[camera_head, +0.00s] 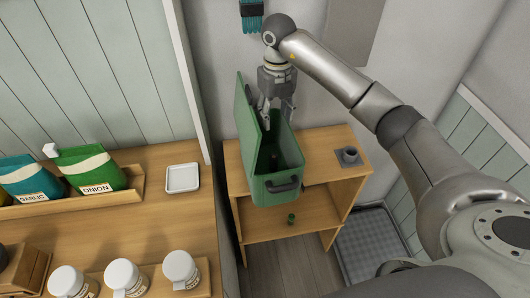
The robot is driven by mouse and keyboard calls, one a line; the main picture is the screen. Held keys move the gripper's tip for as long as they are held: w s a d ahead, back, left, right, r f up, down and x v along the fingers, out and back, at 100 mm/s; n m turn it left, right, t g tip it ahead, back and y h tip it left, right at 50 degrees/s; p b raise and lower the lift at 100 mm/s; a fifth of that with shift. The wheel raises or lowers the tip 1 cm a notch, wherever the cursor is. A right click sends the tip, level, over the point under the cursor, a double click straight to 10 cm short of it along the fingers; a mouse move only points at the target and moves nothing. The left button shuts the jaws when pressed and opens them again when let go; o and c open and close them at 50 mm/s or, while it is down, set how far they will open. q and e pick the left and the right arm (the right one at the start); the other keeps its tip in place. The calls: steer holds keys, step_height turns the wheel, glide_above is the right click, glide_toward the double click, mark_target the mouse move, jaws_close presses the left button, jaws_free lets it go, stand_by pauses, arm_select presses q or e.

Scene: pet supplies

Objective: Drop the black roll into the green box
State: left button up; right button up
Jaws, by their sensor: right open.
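The green box (276,188) stands on a wooden shelf unit, its lid raised on the left side and a dark handle on its front. My right gripper (277,112) is over the back of the box's opening, beside the raised lid. It points down with its fingers apart, and I see nothing between them. A small dark object (273,155) shows inside the shadowed box; I cannot tell for sure whether it is the black roll. My left gripper is out of view.
The left counter (165,220) holds seed-style packets (90,172), a white dish (182,178) and white-lidded jars (126,278).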

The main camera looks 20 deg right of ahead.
step_height(320, 180, up, 7)
steer(key=shift+f, duration=0.15)
steer(key=shift+s+f, duration=0.1)
steer(key=shift+s, duration=0.05)
stand_by(0.5)
